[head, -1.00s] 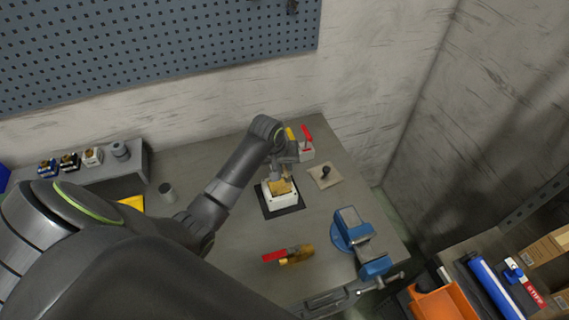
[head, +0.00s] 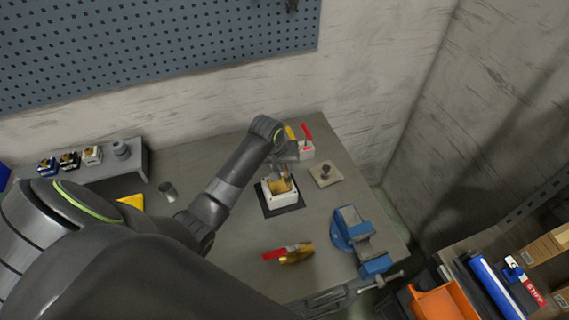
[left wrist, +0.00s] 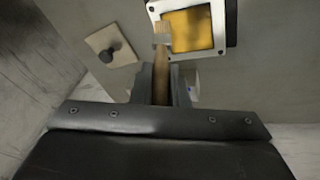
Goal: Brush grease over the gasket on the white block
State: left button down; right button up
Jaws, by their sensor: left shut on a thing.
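The white block (head: 283,200) sits on a dark mat (head: 296,207) near the middle of the bench. It also shows at the top of the left wrist view (left wrist: 219,8), with an amber square face (left wrist: 198,30) inside its white rim. I cannot make out the gasket separately from this amber area. My left gripper (head: 284,165) is above the back of the block, shut on a wooden-handled brush (left wrist: 161,75). The brush's pale head (left wrist: 162,35) overlaps the left edge of the amber face; I cannot tell whether it touches. My right gripper is not in view.
A beige plate with a dark knob (head: 325,173) lies right of the block. A blue vise (head: 352,230) stands at the right edge. A red-and-brass tool (head: 288,253) lies in front, and a white holder (head: 306,153) stands behind.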

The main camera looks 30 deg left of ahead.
pick_arm(q)
jog(key=shift+f, duration=0.3)
jog(key=shift+s+a, duration=0.15)
jog(key=shift+s+a, duration=0.35)
jog(key=shift+s, duration=0.05)
jog(key=shift+s+a, duration=0.4)
jog(key=shift+s, duration=0.05)
jog(key=shift+a, duration=0.1)
jog(key=shift+s+a, duration=0.8)
jog(key=shift+s, duration=0.2)
jog(key=shift+w+d, duration=0.55)
jog(key=shift+w, duration=0.05)
